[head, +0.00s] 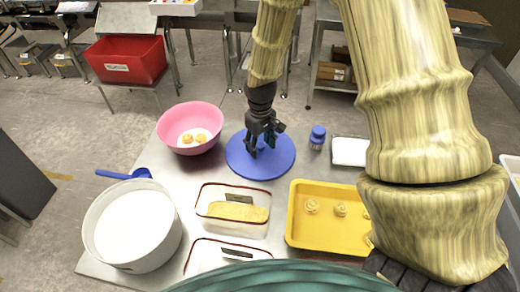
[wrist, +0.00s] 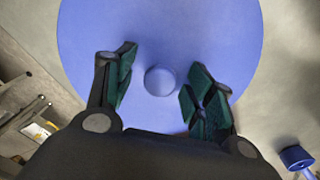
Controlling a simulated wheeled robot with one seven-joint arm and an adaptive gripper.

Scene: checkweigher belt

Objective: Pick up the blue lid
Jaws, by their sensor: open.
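The blue lid (head: 283,163) is a flat round disc lying on the metal table, right of the pink bowl. In the wrist view the blue lid (wrist: 95,35) fills the upper middle, with a small round knob (wrist: 160,80) at its centre. My gripper (head: 262,148) is above the lid, pointing down. In the wrist view my open gripper (wrist: 158,88) has its fingers on either side of the knob, with gaps between them and the knob. The fingers hide part of the lid in the head view. I cannot tell their exact height over it.
A pink bowl (head: 176,117) with yellow pieces stands left of the lid. A small blue-capped jar (head: 318,138) and a white tray (head: 349,152) are to its right. Glass containers (head: 232,190), a yellow tray (head: 297,240) and a white tub (head: 160,255) are nearer me.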

